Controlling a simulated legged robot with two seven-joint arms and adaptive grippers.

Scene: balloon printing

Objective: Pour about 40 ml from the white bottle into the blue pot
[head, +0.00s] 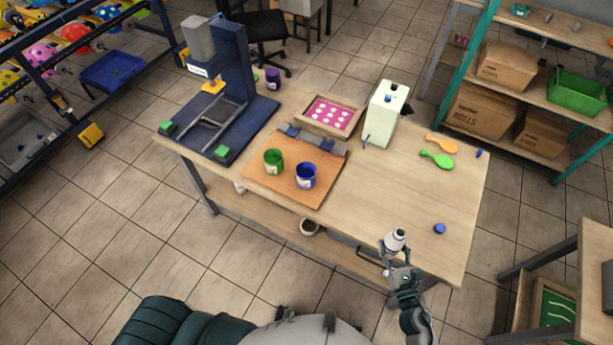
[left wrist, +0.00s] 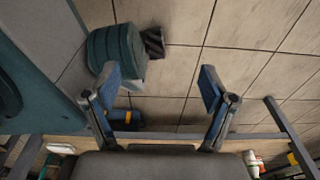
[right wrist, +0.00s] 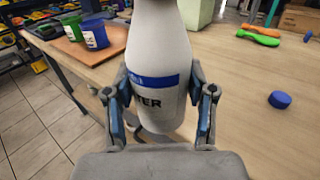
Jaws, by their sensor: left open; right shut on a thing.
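The white bottle (right wrist: 157,60), with a blue band and dark lettering, is held in my right gripper (right wrist: 160,100). In the head view the bottle (head: 395,240) is near the table's front right edge, small, with my right gripper (head: 395,262) around its lower part. The blue pot (head: 306,176) stands on the orange-brown board, left of the bottle; it also shows in the right wrist view (right wrist: 95,36). My left gripper (left wrist: 165,95) is open and empty over the floor in the left wrist view; it is out of the head view. The bottle's contents are hidden.
A green pot (head: 273,161) stands beside the blue pot on the board (head: 262,183). A blue cap (head: 439,229) lies on the table to the right. The right-middle tabletop is clear.

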